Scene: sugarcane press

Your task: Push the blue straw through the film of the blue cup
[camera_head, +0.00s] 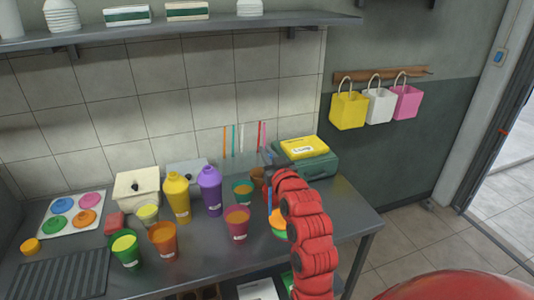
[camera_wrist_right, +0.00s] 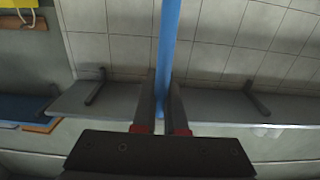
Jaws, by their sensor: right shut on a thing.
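My right gripper (camera_head: 268,180) is at the right part of the counter, largely hidden by its own red arm in the head view. In the right wrist view its two fingers (camera_wrist_right: 166,100) are shut on the blue straw (camera_wrist_right: 168,45), which runs lengthwise between them. In the head view the blue straw (camera_head: 270,199) shows as a thin upright line below the gripper. A cup with an orange top (camera_head: 278,222) stands just below it, partly covered by my arm. I cannot tell this cup's wall colour, nor whether the straw touches its film. My left gripper is out of view.
A yellow bottle (camera_head: 177,197) and a purple bottle (camera_head: 210,191) stand behind. A green case (camera_head: 318,168) is at the back right. Straws (camera_head: 241,138) stand by the wall.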

